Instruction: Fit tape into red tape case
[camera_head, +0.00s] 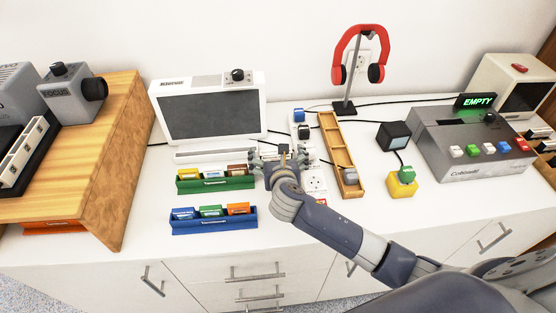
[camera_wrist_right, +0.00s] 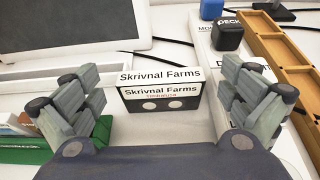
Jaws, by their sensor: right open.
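A dark tape (camera_wrist_right: 160,100) with white "Skrivnal Farms" labels shows in the right wrist view. It lies between the spread fingers of my right gripper (camera_wrist_right: 160,105), with a visible gap on both sides. In the head view my right gripper (camera_head: 284,158) is over the white counter, just in front of the screen unit and right of the green tape case. The green tape case (camera_head: 216,184) and the blue tape case (camera_head: 214,225) each hold several tapes. I cannot make out a red tape case for certain. My left gripper is not in view.
An orange-red object (camera_head: 54,227) lies under the wooden stand (camera_head: 110,180) at left. The screen unit (camera_head: 209,108) stands behind the gripper. A wooden tray (camera_head: 329,125), red headphones (camera_head: 344,45) and a grey button box (camera_head: 480,165) are on the right. Cables cross the counter.

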